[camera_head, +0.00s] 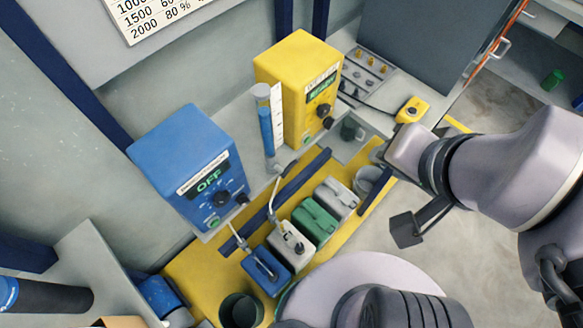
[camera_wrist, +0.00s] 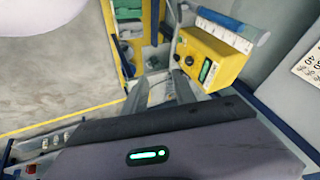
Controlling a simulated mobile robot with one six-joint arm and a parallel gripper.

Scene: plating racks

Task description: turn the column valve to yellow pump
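The clear column (camera_head: 266,130) with blue liquid and a white scale stands between the blue pump (camera_head: 187,165) and the yellow pump (camera_head: 300,85). A small grey valve (camera_head: 279,170) is at its foot; its handle direction is too small to tell. The blue pump's display reads OFF; the yellow pump's green display text is not clearly legible. My gripper (camera_head: 379,153) is right of the column and valve, apart from them. In the wrist view, my gripper (camera_wrist: 160,90) shows two separated fingers with nothing between them. The yellow pump (camera_wrist: 215,58) and column (camera_wrist: 232,28) lie beyond them.
Blue, white, green and grey canisters (camera_head: 315,222) stand in the yellow tray (camera_head: 190,262) below the pumps. A grey bucket (camera_head: 368,180) is near my gripper. A yellow pendant (camera_head: 411,110) lies on the bench. Grey floor (camera_head: 385,238) is open at the right.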

